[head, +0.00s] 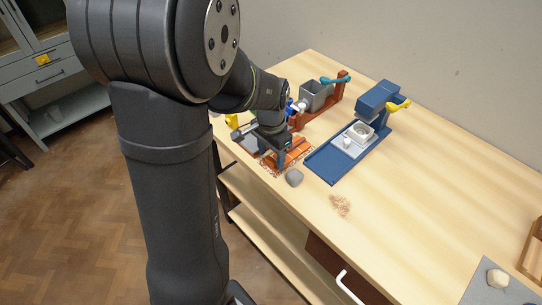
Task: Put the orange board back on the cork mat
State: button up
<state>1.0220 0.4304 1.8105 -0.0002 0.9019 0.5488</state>
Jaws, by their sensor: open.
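The orange board (296,150) lies flat near the table's left edge, partly hidden by my gripper. A speckled brown border (268,166), apparently the cork mat, shows along the board's edges; how well the board sits on it is too small to tell. My gripper (282,168) points down over the board's near left part. It is open, with its fingers low at the board. Whether a finger touches the board cannot be told.
A grey rounded lump (294,177) lies just in front of the gripper. A blue stand (335,160) with a grey tray is to the right. A grey hopper (316,95) on a red-brown frame stands behind. A brown speckled patch (340,204) marks the otherwise clear front table.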

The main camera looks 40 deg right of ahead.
notch_tip(320, 180, up, 11)
dwell(0.3)
jog(key=shift+f, duration=4.35)
jog(key=shift+f, duration=0.1)
